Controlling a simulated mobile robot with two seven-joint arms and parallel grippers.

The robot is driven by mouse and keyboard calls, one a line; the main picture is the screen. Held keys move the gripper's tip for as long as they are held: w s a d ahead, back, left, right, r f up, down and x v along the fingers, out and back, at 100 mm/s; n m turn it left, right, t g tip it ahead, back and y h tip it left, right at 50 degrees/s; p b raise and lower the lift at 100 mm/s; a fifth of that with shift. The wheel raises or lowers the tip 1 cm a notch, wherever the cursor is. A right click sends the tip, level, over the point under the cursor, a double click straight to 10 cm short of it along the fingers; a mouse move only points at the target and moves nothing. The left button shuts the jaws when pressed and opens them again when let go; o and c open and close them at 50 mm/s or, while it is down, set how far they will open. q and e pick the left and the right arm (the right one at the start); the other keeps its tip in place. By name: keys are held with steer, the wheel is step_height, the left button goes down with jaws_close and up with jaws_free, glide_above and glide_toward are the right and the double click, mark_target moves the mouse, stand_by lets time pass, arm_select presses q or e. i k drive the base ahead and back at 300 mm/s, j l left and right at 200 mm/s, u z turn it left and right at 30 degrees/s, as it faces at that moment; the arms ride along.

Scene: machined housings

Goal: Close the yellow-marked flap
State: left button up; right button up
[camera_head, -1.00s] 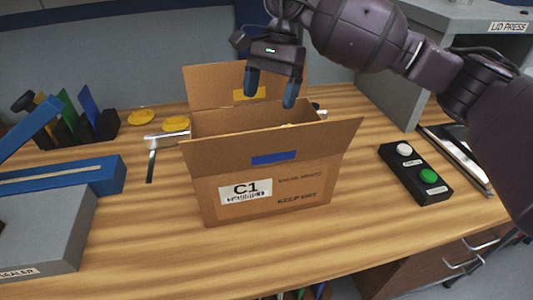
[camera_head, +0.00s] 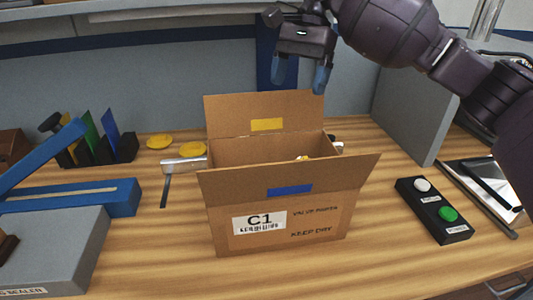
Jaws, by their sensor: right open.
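A cardboard box (camera_head: 336,221) labelled C1 stands open on the wooden table. Its far flap stands up and bears a yellow mark (camera_head: 267,125); this is the yellow-marked flap (camera_head: 230,113). Its near flap (camera_head: 345,178) with a blue mark leans outward toward me. A small yellow item shows inside the box, mostly hidden by the near flap. My right gripper (camera_head: 300,80) is open and empty, with its blue-tipped fingers pointing down. In the picture it is above the yellow-marked flap's upper right corner, apart from it. My left gripper is not in view.
A blue and grey sealer (camera_head: 60,240) is at the left. Yellow discs (camera_head: 160,142) and a metal tool (camera_head: 184,166) lie left of the box. The table in front of the box is clear.

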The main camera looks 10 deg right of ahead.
mark_target(247, 114)
steer(key=k, duration=1)
